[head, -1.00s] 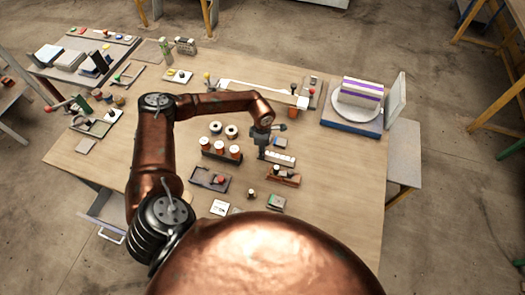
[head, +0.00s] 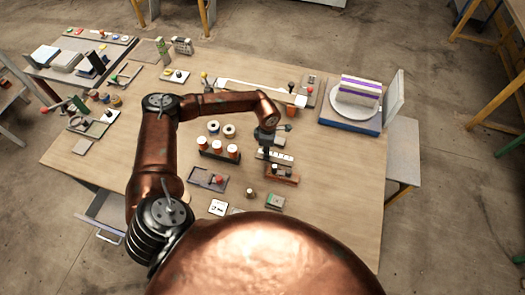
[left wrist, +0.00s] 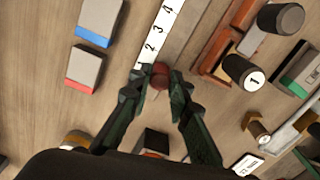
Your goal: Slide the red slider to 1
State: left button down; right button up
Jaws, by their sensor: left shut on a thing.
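The slider's red knob (left wrist: 160,76) sits between the fingertips of my left gripper (left wrist: 158,80) in the left wrist view. The gripper is shut on it. A white number strip (left wrist: 153,45) runs up and away from the fingertips, with 2, 3 and 4 readable. The 1 is partly hidden by the left finger. The knob is at the low end of the strip, about beside the 1. In the head view my left gripper (head: 264,153) is at the left end of the strip (head: 281,157), and the knob is hidden there. My right gripper does not show.
A rack with orange and white pegs (head: 218,148) is to the left. Bare table lies to the right.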

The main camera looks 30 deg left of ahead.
pick_arm(q)
jog(key=c, duration=1.8)
grip_release()
jog(key=shift+a, duration=0.15)
jog(key=shift+o, duration=0.2)
notch_tip(320, 180, up, 12)
